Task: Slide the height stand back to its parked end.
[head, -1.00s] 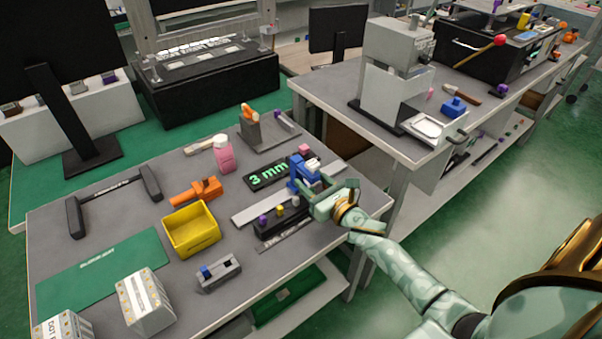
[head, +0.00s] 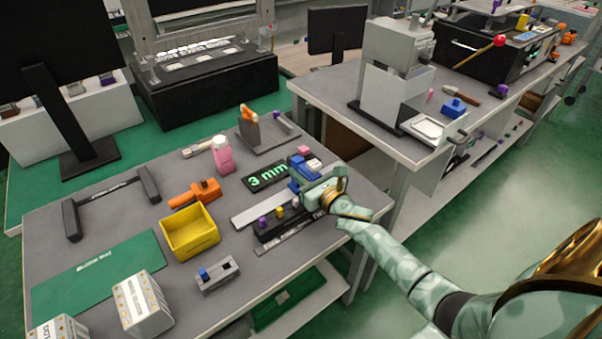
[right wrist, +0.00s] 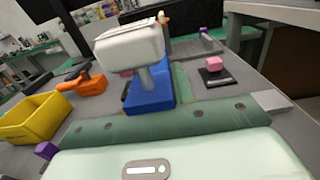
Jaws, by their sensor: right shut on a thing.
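The height stand has a blue base (head: 297,184) and sits toward the right part of a pale grey rail (head: 258,209) on the near table. In the right wrist view its blue base (right wrist: 150,95) carries a short grey post and a boxy white head (right wrist: 130,48). My right gripper (head: 312,188) is at the stand from the near side and shut on its blue base. A green finger shows close against the base's right side in the wrist view. The gripper hides part of the base and rail. My left gripper is not in view.
A black "3 mm" display (head: 268,177) lies behind the rail, with a pink block (head: 304,150) beyond the stand. A dark block with coloured knobs (head: 276,222) stands in front. A yellow bin (head: 190,232) and an orange tool (head: 196,192) are left.

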